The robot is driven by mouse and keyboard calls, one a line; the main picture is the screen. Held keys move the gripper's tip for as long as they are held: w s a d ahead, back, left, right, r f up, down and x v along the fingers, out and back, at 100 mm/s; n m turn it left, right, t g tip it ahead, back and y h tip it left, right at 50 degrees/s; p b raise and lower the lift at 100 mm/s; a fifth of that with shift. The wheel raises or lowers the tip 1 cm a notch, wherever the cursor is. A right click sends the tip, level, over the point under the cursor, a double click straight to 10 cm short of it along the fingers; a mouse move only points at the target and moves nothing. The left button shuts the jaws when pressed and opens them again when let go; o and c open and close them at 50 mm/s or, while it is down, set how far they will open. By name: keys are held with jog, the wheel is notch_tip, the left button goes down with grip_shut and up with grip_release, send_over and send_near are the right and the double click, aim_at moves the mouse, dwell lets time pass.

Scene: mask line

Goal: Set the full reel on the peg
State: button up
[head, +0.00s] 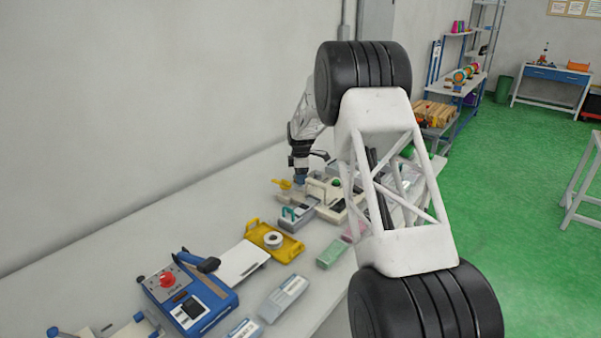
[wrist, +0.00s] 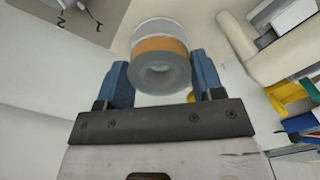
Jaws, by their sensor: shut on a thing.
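My gripper (wrist: 162,78) has blue fingers and is shut on a round reel (wrist: 160,76) in the wrist view. The reel has a grey ring face with a dark centre hole, an orange band and a pale part behind it. In the head view my gripper (head: 300,179) is small, above the cream machine (head: 325,207) on the bench. The reel cannot be made out there. I cannot pick out the peg with certainty; my white arm link hides part of the machine.
The bench (head: 195,235) runs along the wall. A blue device with a red knob (head: 167,279), a white plate (head: 240,262), a green block (head: 332,254) and a grey box (head: 284,297) stand nearer. A yellow part (head: 283,184) is beside my gripper.

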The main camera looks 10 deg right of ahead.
jog(key=shift+f, duration=0.85)
jog(key=shift+f, duration=0.25)
dwell(1.1)
jog(key=o, duration=1)
jog(key=shift+r, duration=0.4)
jog(key=shift+r, duration=0.35)
jog(key=shift+r, duration=0.4)
jog(key=shift+r, duration=2.85)
